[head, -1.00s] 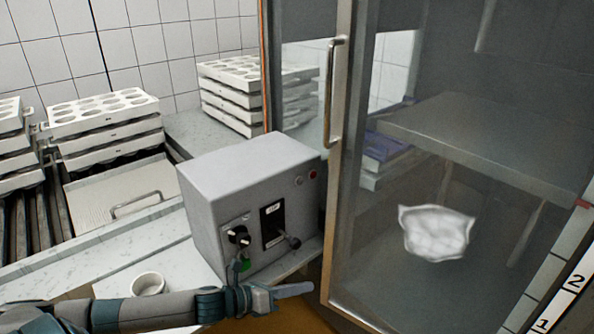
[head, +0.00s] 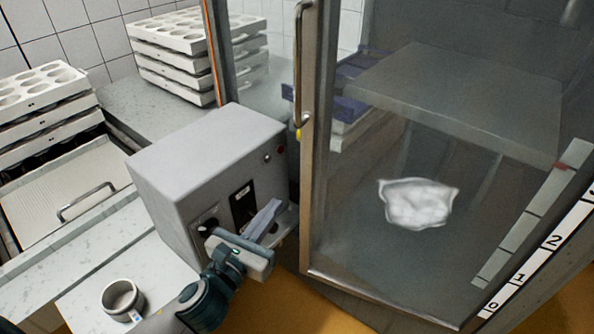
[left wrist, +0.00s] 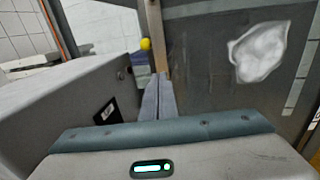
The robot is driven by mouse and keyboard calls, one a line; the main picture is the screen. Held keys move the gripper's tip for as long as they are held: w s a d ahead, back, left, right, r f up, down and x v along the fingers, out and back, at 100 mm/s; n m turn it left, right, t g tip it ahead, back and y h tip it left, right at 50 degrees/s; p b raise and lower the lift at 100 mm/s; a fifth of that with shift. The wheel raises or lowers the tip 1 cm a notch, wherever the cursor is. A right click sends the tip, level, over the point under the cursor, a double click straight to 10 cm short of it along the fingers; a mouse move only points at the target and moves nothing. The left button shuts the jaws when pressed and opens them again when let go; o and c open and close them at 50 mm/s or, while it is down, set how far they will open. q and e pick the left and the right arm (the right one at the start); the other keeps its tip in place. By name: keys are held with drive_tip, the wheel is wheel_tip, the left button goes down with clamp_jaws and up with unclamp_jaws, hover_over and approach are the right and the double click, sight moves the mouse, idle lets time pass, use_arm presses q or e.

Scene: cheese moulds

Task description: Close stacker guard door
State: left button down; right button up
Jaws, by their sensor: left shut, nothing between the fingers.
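The stacker guard door (head: 405,250) is a tall clear panel in a metal frame. It stands ajar, its handle edge away from the orange-edged post (head: 215,50). Its upright bar handle (head: 302,70) is on the left edge of the frame. The door frame also shows in the left wrist view (left wrist: 160,50). My left gripper (head: 264,220) is shut and empty, in front of the grey control box and left of the door's lower edge. Its fingers (left wrist: 158,98) point toward the door edge in the left wrist view. My right gripper is out of view.
The grey control box (head: 200,155) with knobs stands close beside my left gripper. A small round pot (head: 122,298) sits on the counter. White mould stacks (head: 175,60) stand behind. A white crumpled patch (head: 418,202) shows at the door panel.

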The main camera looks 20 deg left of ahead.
use_arm(q)
drive_tip(key=p, duration=0.4)
approach(305, 164)
drive_tip(key=w, duration=0.4)
drive_tip(key=shift+w+d, duration=0.3)
drive_tip(key=shift+w, duration=0.05)
drive_tip(key=shift+w+d+f+p, duration=0.1)
drive_tip(key=shift+w+p, duration=0.3)
drive_tip(key=shift+w, duration=0.4)
